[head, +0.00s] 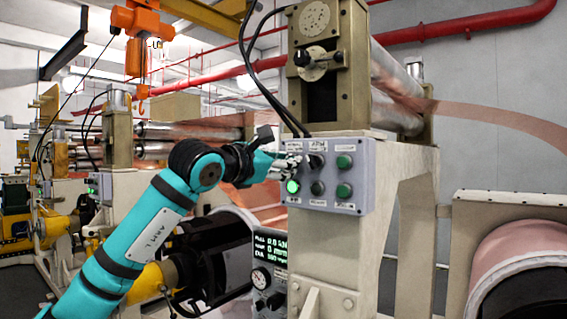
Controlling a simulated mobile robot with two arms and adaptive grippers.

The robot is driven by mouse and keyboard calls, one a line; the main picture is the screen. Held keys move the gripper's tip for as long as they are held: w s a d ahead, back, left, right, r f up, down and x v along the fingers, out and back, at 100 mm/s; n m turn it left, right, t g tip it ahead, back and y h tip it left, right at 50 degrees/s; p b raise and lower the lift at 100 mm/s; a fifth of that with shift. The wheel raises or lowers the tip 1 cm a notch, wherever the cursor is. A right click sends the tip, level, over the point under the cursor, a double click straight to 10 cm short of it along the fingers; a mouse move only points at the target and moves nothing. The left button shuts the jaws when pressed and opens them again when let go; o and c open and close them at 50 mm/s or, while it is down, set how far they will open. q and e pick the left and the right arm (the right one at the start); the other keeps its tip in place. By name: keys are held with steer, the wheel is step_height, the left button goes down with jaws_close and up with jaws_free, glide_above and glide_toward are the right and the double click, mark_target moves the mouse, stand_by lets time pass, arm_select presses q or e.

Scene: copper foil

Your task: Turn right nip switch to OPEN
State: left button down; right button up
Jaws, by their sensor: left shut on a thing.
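A grey control panel (362,176) is mounted on the beige machine frame. Its top row has a black switch (316,160) and a green button to the right of it. My left gripper (294,163) comes in from the left and is shut at the upper left of the panel, on a switch that its fingers mostly hide. The black switch beside it is free of the fingers. The labels are too small to read, so I cannot tell which one is the right nip switch or how its handle is turned. My right gripper is not in view.
A display box (270,250) with a gauge stands below the panel. A copper roll (520,260) is at the lower right. An orange hoist (142,40) hangs at the upper left.

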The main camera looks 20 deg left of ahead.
arm_select(q)
steer(key=shift+f, duration=0.1)
steer(key=c, duration=1.4)
jaws_free()
steer(key=shift+s, duration=0.1)
steer(key=v, duration=1.1)
steer(key=shift+s+a, duration=0.1)
steer(key=shift+s, duration=0.3)
